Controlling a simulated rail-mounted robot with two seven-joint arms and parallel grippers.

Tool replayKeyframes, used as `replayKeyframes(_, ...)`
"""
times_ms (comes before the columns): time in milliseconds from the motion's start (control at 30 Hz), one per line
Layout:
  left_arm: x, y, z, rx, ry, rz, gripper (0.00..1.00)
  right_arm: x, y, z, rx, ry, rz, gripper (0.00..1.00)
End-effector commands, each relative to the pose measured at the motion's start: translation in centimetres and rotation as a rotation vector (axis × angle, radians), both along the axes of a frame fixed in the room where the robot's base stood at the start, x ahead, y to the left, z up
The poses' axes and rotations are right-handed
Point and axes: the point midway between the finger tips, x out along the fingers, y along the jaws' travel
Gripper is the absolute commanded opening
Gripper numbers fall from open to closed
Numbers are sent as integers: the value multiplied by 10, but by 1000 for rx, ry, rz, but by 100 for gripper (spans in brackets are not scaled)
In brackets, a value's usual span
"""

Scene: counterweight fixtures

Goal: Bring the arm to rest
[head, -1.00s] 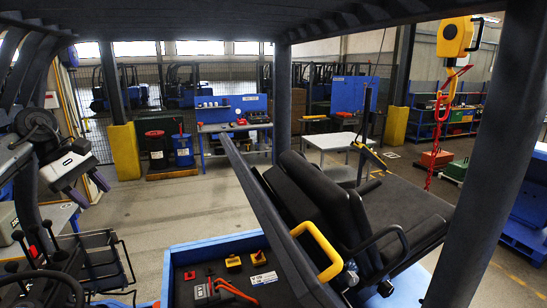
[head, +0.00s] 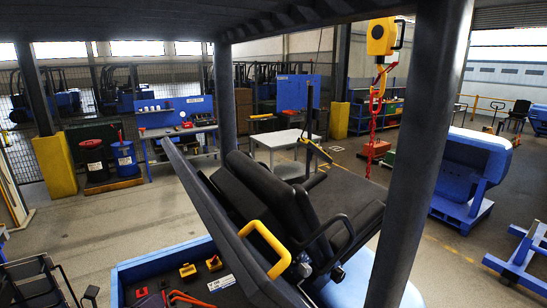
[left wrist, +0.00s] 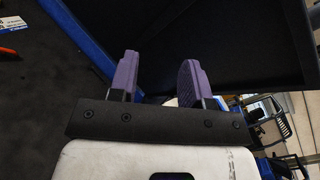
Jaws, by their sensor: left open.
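My left gripper (left wrist: 158,65) shows in the left wrist view with two purple fingers apart and nothing between them. A dark panel with a blue edge lies beyond the fingertips. I cannot make the gripper out in the head view. My right gripper is in neither view. In the head view, the black seat (head: 285,200) stands tilted up on the raised hood (head: 205,205), which has a yellow handle (head: 265,248). Below it is the open blue-edged compartment (head: 165,258), with red cables and a white label inside.
Dark cab posts (head: 420,150) stand close on both sides. A yellow hoist (head: 382,38) with a red chain hangs at the back right. A workbench (head: 180,131) and a pale table (head: 285,140) stand behind. Blue equipment (head: 470,170) stands at the right. Open floor lies at the left.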

Motion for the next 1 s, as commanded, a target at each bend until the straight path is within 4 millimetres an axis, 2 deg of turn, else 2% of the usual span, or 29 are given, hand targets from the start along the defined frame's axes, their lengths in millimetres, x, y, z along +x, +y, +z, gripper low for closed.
replayKeyframes(33, -12, 3, -18, -93, 70, 67, 44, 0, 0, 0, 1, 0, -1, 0)
replayKeyframes(167, -42, 20, -52, -328, 238, 264, 44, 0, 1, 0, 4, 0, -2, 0)
replayKeyframes(267, -72, 35, -80, -495, 368, 429, 44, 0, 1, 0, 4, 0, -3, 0)
replayKeyframes(367, -108, 52, -107, -645, 492, 604, 44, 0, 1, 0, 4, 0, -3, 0)
replayKeyframes(533, -184, 78, -148, -856, 680, 929, 44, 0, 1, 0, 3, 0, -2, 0)
replayKeyframes(700, -256, 96, -171, -979, 797, 1215, 44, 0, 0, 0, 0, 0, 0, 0)
replayKeyframes(1000, -355, 113, -180, -1053, 885, 1595, 44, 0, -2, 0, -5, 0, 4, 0)
